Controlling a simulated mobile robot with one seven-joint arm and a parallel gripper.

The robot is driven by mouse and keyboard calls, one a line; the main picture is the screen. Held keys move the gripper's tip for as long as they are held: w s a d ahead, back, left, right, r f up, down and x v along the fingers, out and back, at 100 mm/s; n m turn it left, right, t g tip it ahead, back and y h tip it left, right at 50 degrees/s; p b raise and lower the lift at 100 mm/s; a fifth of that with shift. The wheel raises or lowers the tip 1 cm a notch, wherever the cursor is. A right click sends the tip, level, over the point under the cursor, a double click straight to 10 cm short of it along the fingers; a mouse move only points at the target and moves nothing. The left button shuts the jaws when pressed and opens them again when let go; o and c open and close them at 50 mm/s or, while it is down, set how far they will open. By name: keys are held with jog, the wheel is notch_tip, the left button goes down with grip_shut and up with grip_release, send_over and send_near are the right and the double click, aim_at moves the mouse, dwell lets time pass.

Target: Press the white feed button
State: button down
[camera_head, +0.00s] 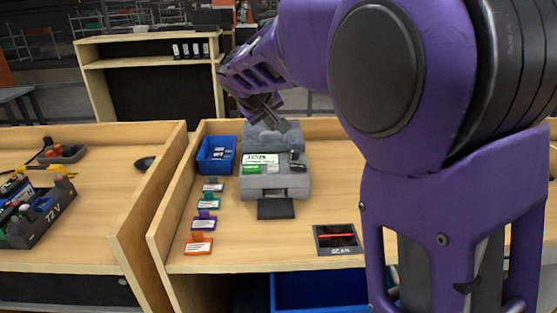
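A grey printer-like machine (290,183) stands on the right-hand bench. Its front panel carries a screen (261,158) reading "JOB". Below the screen are a green button (252,169) and a small white button (273,169). My purple arm reaches in from the right, and my gripper (273,122) hangs above the back of the machine, above the buttons and apart from them. It is small and dark in this view, so I cannot tell whether its fingers are apart. Nothing visible is held in it.
A blue bin (217,154) stands left of the machine. Several coloured label tags (202,223) line the bench's left side. A dark plate (276,208) lies before the machine, and a scan pad (338,239) lies nearer the front edge. Wooden side walls (150,225) bound the bench.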

aim_at(273, 169)
jog(key=shift+s, duration=0.1)
notch_tip(273, 169, down, 9)
jog(key=b, duration=0.7)
jog(key=shift+r, duration=0.15)
dwell(1.9)
jog(key=shift+f+b, duration=0.45)
jog(key=shift+b, duration=0.15)
jog(key=shift+f, duration=0.45)
dwell(0.4)
jog(key=shift+r+p, duration=0.3)
jog(key=shift+r, duration=0.6)
jog(key=shift+r, duration=0.1)
